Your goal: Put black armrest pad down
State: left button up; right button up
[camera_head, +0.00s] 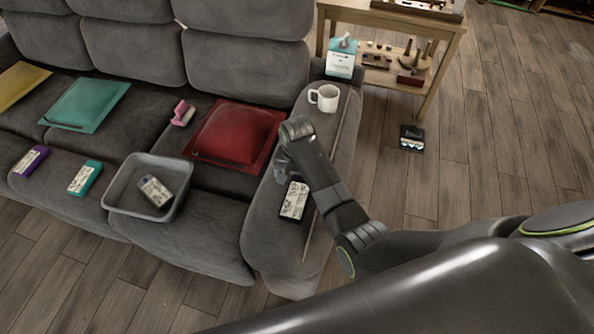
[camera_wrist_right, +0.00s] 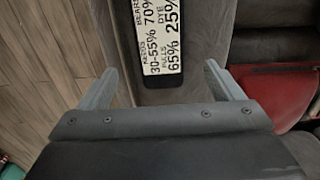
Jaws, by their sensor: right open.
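The black pad (camera_head: 293,201) with a white printed label lies flat on the sofa's grey right armrest (camera_head: 272,238). In the right wrist view the black pad (camera_wrist_right: 160,45) shows ahead of and between the fingers, its label facing up and its far end cut off by the frame. My right gripper (camera_head: 281,172) is over the armrest beside the pad. In the wrist view its fingers (camera_wrist_right: 160,82) are wide apart, with nothing clamped between them. My left gripper is not in view.
A white mug (camera_head: 324,97) stands farther back on the armrest. A red cushion (camera_head: 236,133) lies on the seat to the left. A grey bin (camera_head: 116,197) holds a labelled block. A wooden table (camera_head: 447,38) stands behind, and a black object (camera_head: 411,138) lies on the floor.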

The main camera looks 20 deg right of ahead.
jog(key=shift+r, duration=1.4)
jog(key=s+d+f+n+t, duration=0.1)
jog(key=s+d+f, duration=0.2)
jog(key=s+d, duration=0.35)
jog(key=s+d+r+n+t+h, duration=0.1)
jog(key=s+d+r+n, duration=0.25)
jog(key=s, duration=0.75)
jog(key=s+d+r+n+t+h, duration=0.15)
jog(key=s+d+r, duration=0.35)
jog(key=s, duration=0.7)
notch_tip(320, 180, down, 23)
jog(key=d+g+y, duration=0.1)
jog(key=d, duration=0.1)
jog(key=s+a+f+g, duration=0.1)
jog(key=s+f, duration=1.3)
jog(key=f, duration=0.3)
jog(key=shift+s+a+f, duration=0.3)
jog(key=shift+s+f, duration=0.05)
jog(key=shift+s, duration=0.05)
